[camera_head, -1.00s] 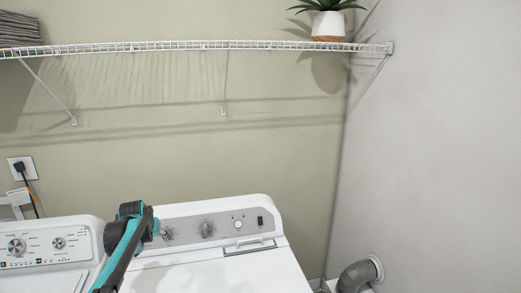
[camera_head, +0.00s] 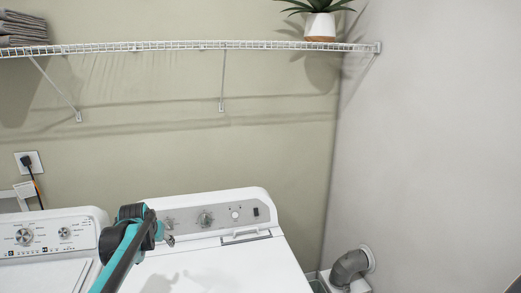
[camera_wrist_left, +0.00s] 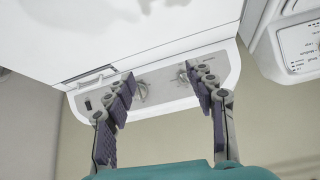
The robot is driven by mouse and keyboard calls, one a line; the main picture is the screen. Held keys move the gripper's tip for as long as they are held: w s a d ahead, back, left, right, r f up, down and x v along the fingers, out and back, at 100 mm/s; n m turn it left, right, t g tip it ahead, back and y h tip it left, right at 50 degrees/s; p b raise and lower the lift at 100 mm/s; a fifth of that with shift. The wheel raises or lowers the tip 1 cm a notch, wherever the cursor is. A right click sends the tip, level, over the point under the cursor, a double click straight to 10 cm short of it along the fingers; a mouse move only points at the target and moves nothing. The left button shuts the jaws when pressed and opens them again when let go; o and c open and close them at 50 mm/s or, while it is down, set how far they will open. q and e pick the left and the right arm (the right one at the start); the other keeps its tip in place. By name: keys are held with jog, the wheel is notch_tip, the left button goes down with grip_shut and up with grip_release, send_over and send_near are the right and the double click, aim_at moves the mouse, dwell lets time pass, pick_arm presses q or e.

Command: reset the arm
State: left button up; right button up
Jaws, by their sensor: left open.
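My left arm (camera_head: 126,255), teal and black, comes in from the bottom left of the head view and stands in front of the machines. My left gripper (camera_head: 168,240) is small there and partly hidden behind its wrist. In the left wrist view my left gripper (camera_wrist_left: 165,82) shows two grey fingers with dark ribbed pads, spread wide with nothing between them. Beyond the fingers is the control panel of the right-hand white machine (camera_wrist_left: 150,90). My right gripper is not in view.
Two white machines stand side by side, the left one (camera_head: 50,238) and the right one (camera_head: 225,268). A wire shelf (camera_head: 200,45) holds folded grey towels (camera_head: 22,30) and a potted plant (camera_head: 320,27). A grey duct (camera_head: 349,267) meets the right wall.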

pick_arm(q)
jog(key=s+d+b, duration=0.1)
jog(key=s+d, duration=0.4)
jog(key=s, duration=0.4)
jog(key=s+d+b, duration=0.2)
jog(key=s+d, duration=0.4)
jog(key=s, duration=0.4)
jog(key=s+d+f, duration=0.2)
jog(key=s+f, duration=0.3)
jog(key=s, duration=0.2)
jog(key=s+d+f+m+h+b, duration=0.1)
jog(key=s+d+f, duration=0.1)
jog(key=s+f, duration=0.3)
jog(key=s, duration=0.3)
jog(key=shift+d, duration=0.4)
jog(key=shift+s+f, duration=0.1)
